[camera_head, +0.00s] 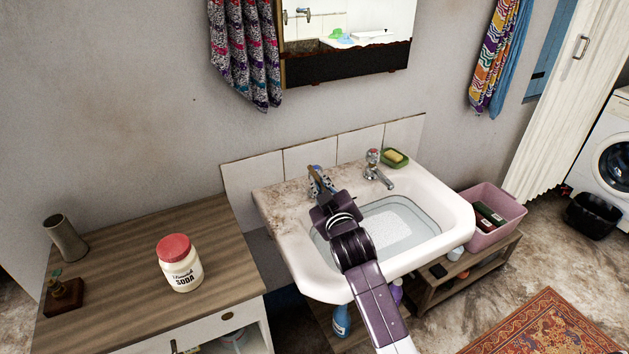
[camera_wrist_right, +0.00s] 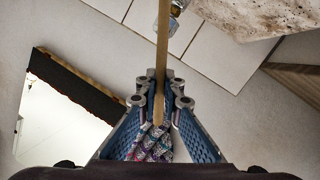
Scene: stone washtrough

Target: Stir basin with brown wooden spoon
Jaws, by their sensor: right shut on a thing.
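The white basin (camera_head: 455,215) stands against the wall, with clear water (camera_head: 400,222) and a pale textured patch inside. My right gripper (camera_head: 320,184) is over the basin's back left part, near the left tap. In the right wrist view its blue fingers (camera_wrist_right: 160,103) are shut on the brown wooden spoon (camera_wrist_right: 163,45), whose thin stick runs up between them. In the head view only a small brown bit of the spoon (camera_head: 314,171) shows; its lower end is hidden, so I cannot tell whether it touches the water. My left gripper is not in view.
A tap (camera_head: 378,172) and a green soap dish (camera_head: 395,158) sit on the basin's back rim. A wooden cabinet (camera_head: 130,255) with a soda jar (camera_head: 179,265) stands at left. A pink tub (camera_head: 490,232) is at right. A mirror (camera_head: 345,60) hangs above.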

